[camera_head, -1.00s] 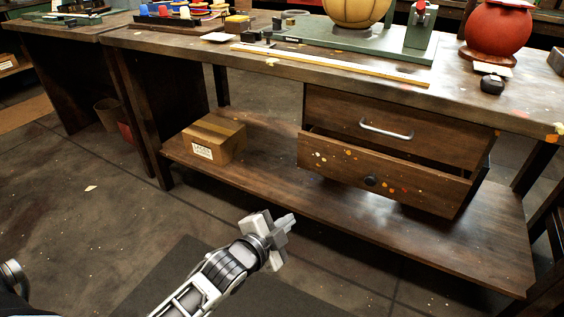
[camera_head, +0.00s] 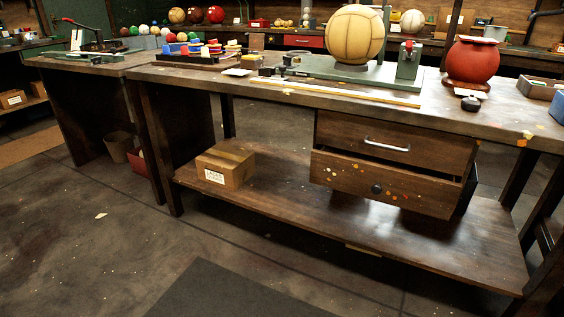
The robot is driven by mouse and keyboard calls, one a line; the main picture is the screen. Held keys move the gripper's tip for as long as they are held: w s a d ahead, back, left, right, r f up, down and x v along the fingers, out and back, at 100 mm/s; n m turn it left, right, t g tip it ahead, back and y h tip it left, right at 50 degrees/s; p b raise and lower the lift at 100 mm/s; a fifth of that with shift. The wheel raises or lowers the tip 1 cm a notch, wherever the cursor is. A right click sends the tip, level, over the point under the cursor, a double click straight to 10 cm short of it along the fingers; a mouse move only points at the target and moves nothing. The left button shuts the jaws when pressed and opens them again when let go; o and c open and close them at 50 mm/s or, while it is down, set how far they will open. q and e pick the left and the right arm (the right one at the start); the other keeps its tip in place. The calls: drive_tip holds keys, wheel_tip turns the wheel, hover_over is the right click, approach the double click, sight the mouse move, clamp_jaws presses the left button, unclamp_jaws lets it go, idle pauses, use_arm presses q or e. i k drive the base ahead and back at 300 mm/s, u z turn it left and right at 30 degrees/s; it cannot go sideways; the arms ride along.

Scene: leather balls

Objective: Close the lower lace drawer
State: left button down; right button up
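The lower drawer (camera_head: 384,187) is pulled partly out under the workbench. It has a dark round knob (camera_head: 376,189) and paint spots on its wooden front. A dark gap shows above its front edge. The upper drawer (camera_head: 395,143) with a silver bar handle (camera_head: 387,145) sits just above it and looks shut. Neither of my grippers is in the head view now.
The workbench (camera_head: 300,95) carries a stitched tan ball (camera_head: 355,35) on a green stand and a red pot (camera_head: 471,62). A cardboard box (camera_head: 225,166) sits on the lower shelf (camera_head: 300,207). The floor in front, with a dark mat (camera_head: 235,290), is clear.

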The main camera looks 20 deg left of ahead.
sight(425, 192)
drive_tip(key=u, duration=0.45)
drive_tip(key=i, duration=0.95)
drive_tip(key=z, duration=0.8)
